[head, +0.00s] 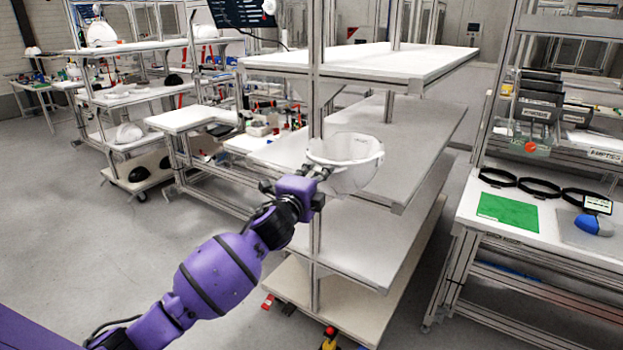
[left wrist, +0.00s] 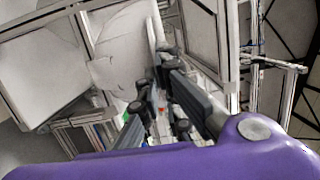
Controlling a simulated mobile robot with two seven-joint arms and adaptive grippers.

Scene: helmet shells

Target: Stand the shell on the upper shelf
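The shell (head: 350,172) is a white, bowl-like helmet shell. In the head view it is at the tip of my left arm, its open side facing up, in front of the rack's second shelf (head: 425,125). My left gripper (head: 322,172) is closed on the shell's left edge. In the left wrist view the fingers (left wrist: 164,68) nearly meet at the edge of the shell (left wrist: 125,50). I cannot tell whether the shell touches the shelf. The rack's top shelf (head: 400,62) is bare and above the shell. My right gripper is not in view.
A rack post (head: 316,100) stands close to my gripper and the shell. Lower shelves (head: 345,245) of the rack are empty. A bench at right (head: 470,215) holds a green mat (head: 507,211) and black rings (head: 540,188). The floor at left is clear.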

